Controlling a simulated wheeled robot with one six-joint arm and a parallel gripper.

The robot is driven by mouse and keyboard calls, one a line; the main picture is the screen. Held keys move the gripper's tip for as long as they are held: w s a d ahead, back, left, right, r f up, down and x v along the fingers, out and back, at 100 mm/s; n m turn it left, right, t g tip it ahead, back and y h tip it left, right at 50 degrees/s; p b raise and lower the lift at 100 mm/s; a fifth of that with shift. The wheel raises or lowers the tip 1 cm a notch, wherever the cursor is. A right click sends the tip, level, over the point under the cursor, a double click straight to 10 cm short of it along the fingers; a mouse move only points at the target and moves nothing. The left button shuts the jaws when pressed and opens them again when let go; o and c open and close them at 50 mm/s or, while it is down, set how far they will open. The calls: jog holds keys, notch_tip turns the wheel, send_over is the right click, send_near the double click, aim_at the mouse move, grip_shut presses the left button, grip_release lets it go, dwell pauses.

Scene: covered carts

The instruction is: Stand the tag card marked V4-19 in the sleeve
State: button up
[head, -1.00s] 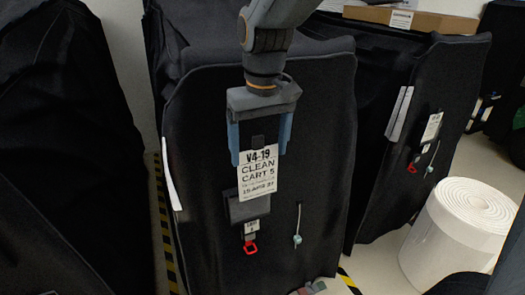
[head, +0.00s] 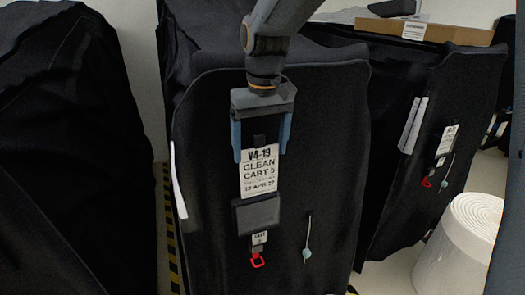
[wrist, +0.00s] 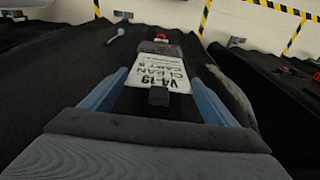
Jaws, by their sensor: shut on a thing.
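The white tag card (head: 259,173), marked V4-19 CLEAN CART 5, is upright against the front of a black covered cart. My gripper (head: 260,156) is shut on it, with blue fingers either side of the dark tab at its top. The dark sleeve (head: 256,215) is on the cover directly below. The card's lower edge meets the sleeve's top edge; I cannot tell whether it is inside. In the wrist view the card (wrist: 156,74) lies beyond the tab, between the fingers (wrist: 158,88), with its far end near the sleeve (wrist: 160,48).
A small label with a red clip (head: 258,262) hangs under the sleeve. A pale blue-tipped tie (head: 307,250) hangs to its right. Another covered cart (head: 482,90) with a cardboard box (head: 450,33) stands at right, behind a white roll (head: 470,240). A dark covered cart (head: 60,150) stands left.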

jog(key=shift+w+a+f+b, duration=0.1)
jog(key=shift+w+f+b, duration=0.3)
jog(key=shift+f+b, duration=0.4)
jog(key=shift+w+a+f+b, duration=0.1)
jog(key=shift+w+f+b, duration=0.25)
jog(key=shift+f+b, duration=0.4)
notch_tip(320, 180, down, 8)
jog(key=b, duration=0.3)
jog(key=shift+r, duration=0.15)
jog(key=shift+f, duration=0.2)
jog(key=shift+f, duration=0.35)
jog(key=shift+f+b, duration=0.3)
jog(key=shift+f, duration=0.25)
jog(key=o, duration=1.7)
